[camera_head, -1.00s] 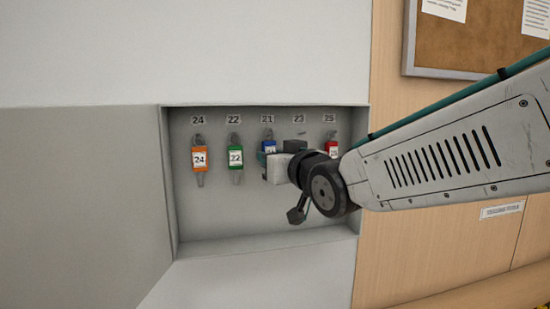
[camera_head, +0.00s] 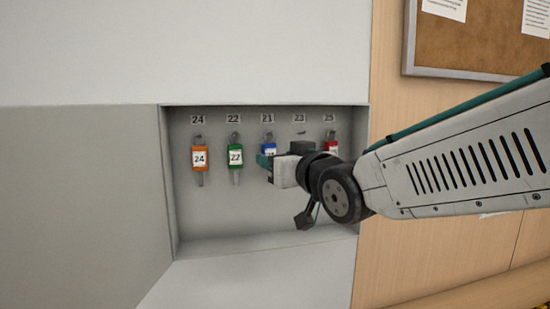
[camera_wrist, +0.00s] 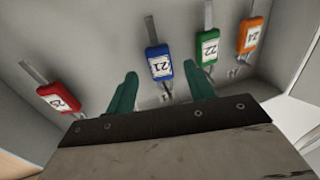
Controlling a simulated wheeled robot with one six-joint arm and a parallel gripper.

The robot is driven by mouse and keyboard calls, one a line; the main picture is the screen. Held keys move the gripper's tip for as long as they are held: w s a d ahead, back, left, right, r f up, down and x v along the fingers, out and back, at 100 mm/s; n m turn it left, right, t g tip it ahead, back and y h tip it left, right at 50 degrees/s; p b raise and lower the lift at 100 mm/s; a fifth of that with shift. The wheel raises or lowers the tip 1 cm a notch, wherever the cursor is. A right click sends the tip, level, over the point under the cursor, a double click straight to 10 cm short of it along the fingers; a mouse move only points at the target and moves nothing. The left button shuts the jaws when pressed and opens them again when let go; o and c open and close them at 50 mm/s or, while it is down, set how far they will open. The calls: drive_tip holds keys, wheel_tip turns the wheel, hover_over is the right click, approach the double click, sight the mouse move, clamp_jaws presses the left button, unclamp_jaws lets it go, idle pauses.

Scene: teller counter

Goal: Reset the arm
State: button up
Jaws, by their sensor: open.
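My gripper (camera_head: 264,162) is in front of the key cabinet's recess in the head view, partly covering the blue tag. In the wrist view its two green fingers (camera_wrist: 162,92) are spread apart with nothing between them. The blue key tag 21 (camera_wrist: 160,64) hangs beyond the fingertips, apart from them. My arm comes in from the right and hides part of the red tag (camera_head: 332,148). The hook under label 23 (camera_head: 299,118) shows no tag in the part I can see.
An orange tag 24 (camera_head: 199,158) and a green tag 22 (camera_head: 235,157) hang on the left of the recess. The recess (camera_head: 220,248) has side walls and a lower ledge. A cork board (camera_head: 480,42) is on the wood wall at upper right.

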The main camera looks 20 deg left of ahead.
drive_tip(key=s+d+f+m+g+h, duration=0.1)
drive_tip(key=s+d+f+g+h, duration=0.3)
drive_tip(key=d+f, duration=0.5)
drive_tip(key=s+d+f+m+g+h, duration=0.1)
drive_tip(key=s+d+f+m+h, duration=0.1)
drive_tip(key=s+d+f+h, duration=0.55)
drive_tip(key=s+d+f+m+g, duration=0.1)
drive_tip(key=s+d+m+g, duration=0.1)
drive_tip(key=s+d, duration=0.3)
drive_tip(key=s+d+f+m+g+h, duration=0.1)
drive_tip(key=s+d, duration=0.4)
drive_tip(key=d, duration=0.8)
drive_tip(key=s+d+f+m+g, duration=0.1)
drive_tip(key=s+d+m+g, duration=0.2)
drive_tip(key=d, duration=0.6)
drive_tip(key=shift+s+f+h, duration=0.2)
drive_tip(key=shift+s+h, duration=0.15)
drive_tip(key=shift+s, duration=0.75)
drive_tip(key=shift+d, duration=0.2)
